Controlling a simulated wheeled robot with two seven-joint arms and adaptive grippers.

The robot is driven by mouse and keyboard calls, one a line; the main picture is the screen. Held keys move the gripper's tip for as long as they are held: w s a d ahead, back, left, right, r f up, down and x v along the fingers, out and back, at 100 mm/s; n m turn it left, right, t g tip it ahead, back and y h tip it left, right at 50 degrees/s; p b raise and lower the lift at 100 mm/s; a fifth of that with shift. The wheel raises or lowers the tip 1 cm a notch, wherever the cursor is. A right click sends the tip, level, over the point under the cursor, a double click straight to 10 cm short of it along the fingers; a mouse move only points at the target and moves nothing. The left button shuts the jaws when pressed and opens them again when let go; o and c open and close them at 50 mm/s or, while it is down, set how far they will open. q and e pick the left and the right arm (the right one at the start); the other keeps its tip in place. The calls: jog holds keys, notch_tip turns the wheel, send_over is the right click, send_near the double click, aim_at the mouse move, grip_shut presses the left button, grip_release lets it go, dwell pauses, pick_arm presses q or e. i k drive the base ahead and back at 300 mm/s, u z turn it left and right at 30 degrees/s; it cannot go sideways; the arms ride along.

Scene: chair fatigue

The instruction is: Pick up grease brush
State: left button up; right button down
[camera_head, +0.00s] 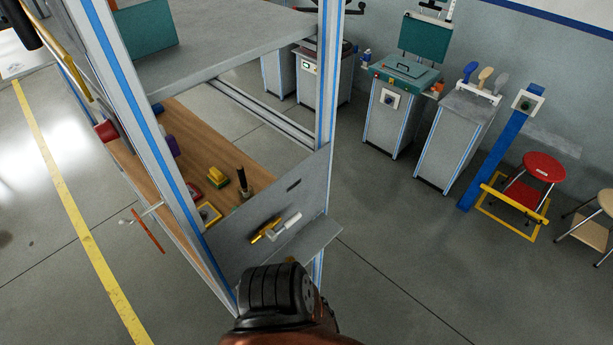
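A small yellow tool (264,230) and a small white tool (286,226) are side by side at the grey panel on the workbench's near end. Either may be the grease brush; they are too small to tell. A dark upright stick-like object (242,180) stands on the wooden bench top behind the panel. A black joint of one of my arms, with a brown link below it, is at the bottom centre, just below the panel in the picture. I see no fingers of either gripper.
The grey panel (235,240) and metal posts (328,80) frame the wooden bench top (188,150). A grey shelf (225,45) overhangs it. A small grey ledge (312,248) juts out from the panel.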

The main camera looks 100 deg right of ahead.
aim_at(239, 167)
jog(key=z, duration=4.65)
jog(key=k, duration=0.75)
jog(key=u, duration=1)
jog(key=i, duration=0.45)
